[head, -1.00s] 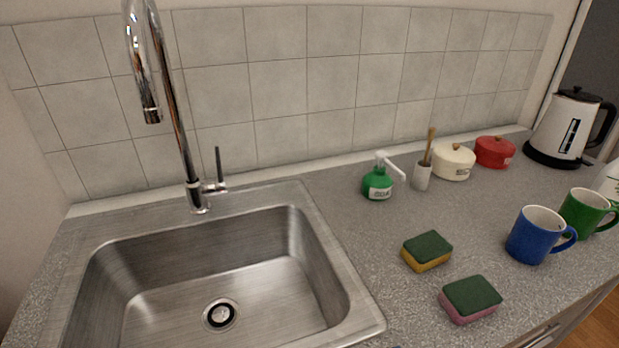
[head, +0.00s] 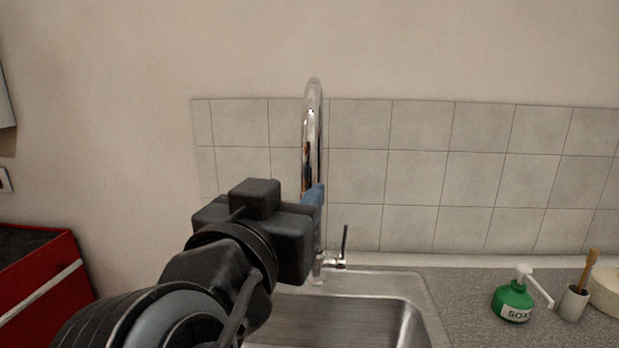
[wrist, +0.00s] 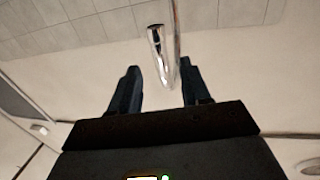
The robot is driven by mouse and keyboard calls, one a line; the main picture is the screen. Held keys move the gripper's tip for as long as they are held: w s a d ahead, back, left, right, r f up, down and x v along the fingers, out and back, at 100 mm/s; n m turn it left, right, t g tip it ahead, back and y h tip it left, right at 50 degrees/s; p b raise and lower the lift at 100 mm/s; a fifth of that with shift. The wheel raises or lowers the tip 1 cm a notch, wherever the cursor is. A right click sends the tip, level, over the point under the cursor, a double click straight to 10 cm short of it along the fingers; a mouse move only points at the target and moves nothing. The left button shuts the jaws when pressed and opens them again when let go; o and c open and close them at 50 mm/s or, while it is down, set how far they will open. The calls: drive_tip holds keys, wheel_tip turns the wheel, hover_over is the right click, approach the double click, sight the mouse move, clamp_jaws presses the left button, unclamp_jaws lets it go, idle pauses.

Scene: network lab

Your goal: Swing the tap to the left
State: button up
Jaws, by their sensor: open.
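The tap is a tall chrome gooseneck (head: 312,125) at the back of the steel sink, with a side lever (head: 344,243) on its right. My gripper (head: 316,195) is raised beside the tap spout in the head view, and part of the tap is hidden behind it. In the wrist view my gripper (wrist: 158,85) has its two dark blue fingers spread apart. The chrome spout (wrist: 165,45) shows just beyond and between the fingertips, nearer the right one. I cannot tell whether a finger touches it.
The sink (head: 390,310) lies below my arm. A green soap bottle (head: 514,301) and a cup with a brush (head: 573,303) stand on the counter at the right. A red cabinet (head: 50,275) is at the left. The tiled wall (head: 420,170) is close behind the tap.

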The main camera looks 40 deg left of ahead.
sight(306, 181)
drive_tip(key=p+x, duration=0.1)
drive_tip(key=x, duration=0.6)
drive_tip(key=shift+w+f+p, duration=0.1)
drive_tip(key=shift+w+p, duration=0.1)
drive_tip(key=shift+p, duration=0.2)
drive_tip(key=shift+c, duration=0.4)
clamp_jaws()
